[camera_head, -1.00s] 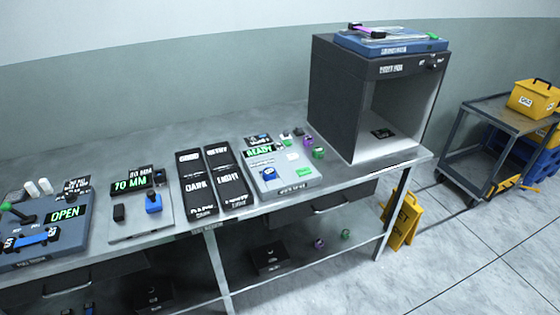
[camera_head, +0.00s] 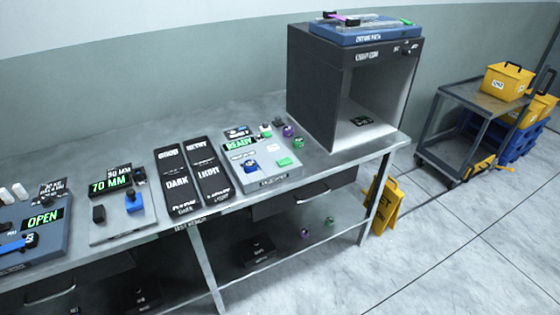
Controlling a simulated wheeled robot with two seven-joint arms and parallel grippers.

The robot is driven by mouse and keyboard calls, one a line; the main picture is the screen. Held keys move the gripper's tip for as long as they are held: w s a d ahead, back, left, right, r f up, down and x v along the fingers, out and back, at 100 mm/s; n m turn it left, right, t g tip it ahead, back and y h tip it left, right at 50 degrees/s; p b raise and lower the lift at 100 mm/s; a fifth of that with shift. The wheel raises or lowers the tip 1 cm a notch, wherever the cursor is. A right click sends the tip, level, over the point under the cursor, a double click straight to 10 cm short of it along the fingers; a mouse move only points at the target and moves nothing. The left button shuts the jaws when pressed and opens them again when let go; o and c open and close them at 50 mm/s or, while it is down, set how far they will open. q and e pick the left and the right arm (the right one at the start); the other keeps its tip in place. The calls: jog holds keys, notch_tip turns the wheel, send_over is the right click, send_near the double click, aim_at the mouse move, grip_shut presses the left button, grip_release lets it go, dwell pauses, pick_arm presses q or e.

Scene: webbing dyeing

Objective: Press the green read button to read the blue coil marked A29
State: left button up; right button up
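A grey reader device (camera_head: 268,180) sits on the bench with a lit green "READY" display (camera_head: 238,143). A green button (camera_head: 284,161) is on the right part of its top face. A blue coil (camera_head: 250,166) is on the left part of the device; its marking is too small to read. Another blue item (camera_head: 134,202) is on the device showing "70 MM", and a blue strip (camera_head: 12,245) is on the "OPEN" device at the far left. Neither of my grippers is in view.
Dark labelled trays (camera_head: 177,180) lie left of the reader. Purple (camera_head: 288,130) and green (camera_head: 298,143) coils are to its right, before a dark open-fronted booth (camera_head: 314,95). A yellow floor sign (camera_head: 382,205) and a cart (camera_head: 462,110) stand right of the bench. Open floor is at lower right.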

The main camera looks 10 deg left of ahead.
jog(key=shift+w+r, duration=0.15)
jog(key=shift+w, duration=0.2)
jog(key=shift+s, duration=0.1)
